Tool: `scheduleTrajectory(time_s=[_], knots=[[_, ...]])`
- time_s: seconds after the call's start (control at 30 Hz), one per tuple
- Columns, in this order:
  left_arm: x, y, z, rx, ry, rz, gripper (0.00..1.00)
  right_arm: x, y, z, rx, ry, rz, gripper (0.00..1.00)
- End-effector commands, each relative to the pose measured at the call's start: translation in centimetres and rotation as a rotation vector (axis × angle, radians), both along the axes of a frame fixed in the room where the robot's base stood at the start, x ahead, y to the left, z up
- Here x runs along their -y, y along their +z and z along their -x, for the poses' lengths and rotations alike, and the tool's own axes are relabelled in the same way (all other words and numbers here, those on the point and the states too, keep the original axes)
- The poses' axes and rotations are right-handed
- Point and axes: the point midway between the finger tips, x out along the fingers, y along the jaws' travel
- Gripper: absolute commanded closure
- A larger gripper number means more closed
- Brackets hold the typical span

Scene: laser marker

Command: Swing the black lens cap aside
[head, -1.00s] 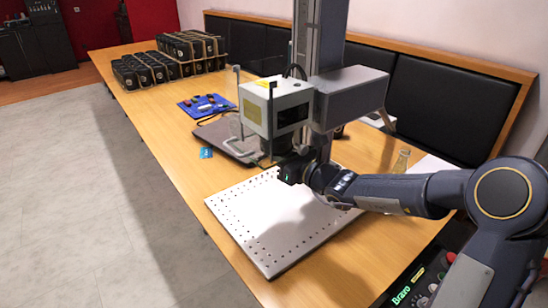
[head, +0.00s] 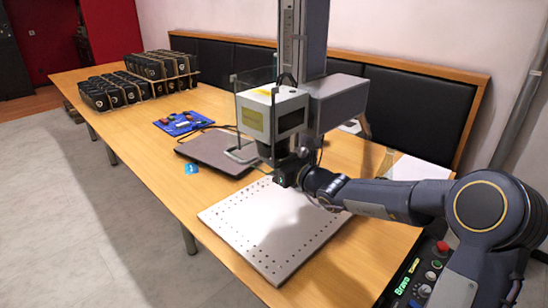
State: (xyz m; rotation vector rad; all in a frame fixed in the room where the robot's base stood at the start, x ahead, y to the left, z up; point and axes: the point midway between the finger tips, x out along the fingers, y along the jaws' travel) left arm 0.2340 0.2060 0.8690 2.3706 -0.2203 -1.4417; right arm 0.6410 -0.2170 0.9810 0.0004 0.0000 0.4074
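The laser marker's white head box (head: 272,112) hangs from a grey column over the perforated white plate (head: 250,225). A dark lens part (head: 268,151) shows under the box. I cannot make out the black lens cap apart from this dark part and my gripper. My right gripper (head: 284,174) is just below the head box, by the lens, above the plate. Its fingers are dark and small, and I cannot tell whether they touch the cap or are open or shut. My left gripper is not in view.
A closed grey laptop (head: 214,152) and a blue tray (head: 183,123) with small parts lie left of the marker. Racks of black items (head: 140,80) stand at the far left. A control panel (head: 425,275) sits at the lower right. The table's front left is clear.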

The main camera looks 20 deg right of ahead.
Motion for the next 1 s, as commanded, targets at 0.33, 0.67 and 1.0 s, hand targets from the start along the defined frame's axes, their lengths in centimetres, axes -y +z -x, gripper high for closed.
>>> scheduleTrajectory(time_s=[0.33, 0.67, 1.0], knots=[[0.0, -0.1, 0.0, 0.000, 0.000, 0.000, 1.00, 1.3, 0.0, 2.8, 0.000, -0.003, 0.002, 0.71], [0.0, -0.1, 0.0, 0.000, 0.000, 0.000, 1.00, 3.0, 0.0, 6.9, 0.000, -0.001, 0.001, 0.71], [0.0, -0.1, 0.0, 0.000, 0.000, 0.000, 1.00, 3.1, 0.0, 7.2, 0.000, 0.000, 0.000, 0.67]])
